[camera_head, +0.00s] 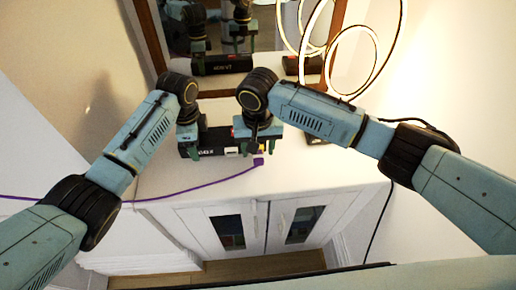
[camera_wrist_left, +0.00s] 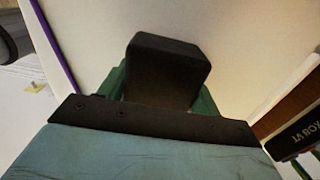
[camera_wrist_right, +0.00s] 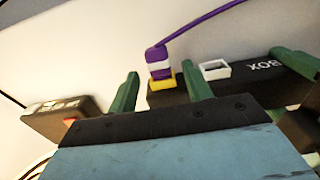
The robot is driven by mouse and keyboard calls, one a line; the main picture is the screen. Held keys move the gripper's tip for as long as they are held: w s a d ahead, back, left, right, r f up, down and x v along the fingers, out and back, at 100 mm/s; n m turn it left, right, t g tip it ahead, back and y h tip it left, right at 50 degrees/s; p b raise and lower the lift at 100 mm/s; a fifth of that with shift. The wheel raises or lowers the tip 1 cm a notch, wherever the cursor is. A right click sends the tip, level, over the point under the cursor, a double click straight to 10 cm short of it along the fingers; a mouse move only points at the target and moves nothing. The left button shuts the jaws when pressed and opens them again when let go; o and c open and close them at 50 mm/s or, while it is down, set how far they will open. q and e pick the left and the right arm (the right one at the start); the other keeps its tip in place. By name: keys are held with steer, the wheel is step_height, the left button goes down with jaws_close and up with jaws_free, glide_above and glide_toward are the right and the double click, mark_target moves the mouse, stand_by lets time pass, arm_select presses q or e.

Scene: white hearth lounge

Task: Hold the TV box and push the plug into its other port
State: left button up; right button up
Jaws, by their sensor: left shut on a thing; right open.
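The black TV box (camera_head: 208,151) stands on the white cabinet top below the mirror. My left gripper (camera_head: 190,153) is shut on its left part; the black end of the box (camera_wrist_left: 167,65) shows between the fingers in the left wrist view. The box has a white-rimmed port (camera_wrist_right: 215,70) and a yellow-rimmed port (camera_wrist_right: 163,85). The purple plug (camera_wrist_right: 159,55), with a white band, is at the yellow-rimmed port; I cannot tell how deep it sits. My right gripper (camera_wrist_right: 162,72) is open, its fingers appearing either side of the plug, not closed on it.
A purple cable (camera_head: 190,190) runs left from the plug (camera_head: 258,161) across the cabinet top. A mirror (camera_head: 222,60) stands behind and reflects the box and arms. A ring lamp (camera_head: 355,60) stands at the right. A small dark box with ports (camera_wrist_right: 65,118) lies right of my right gripper.

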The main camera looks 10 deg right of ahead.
steer(key=shift+r, duration=2.8)
arm_select(q)
steer(key=o, duration=1.4)
step_height(320, 180, up, 12)
steer(key=shift+r, duration=0.1)
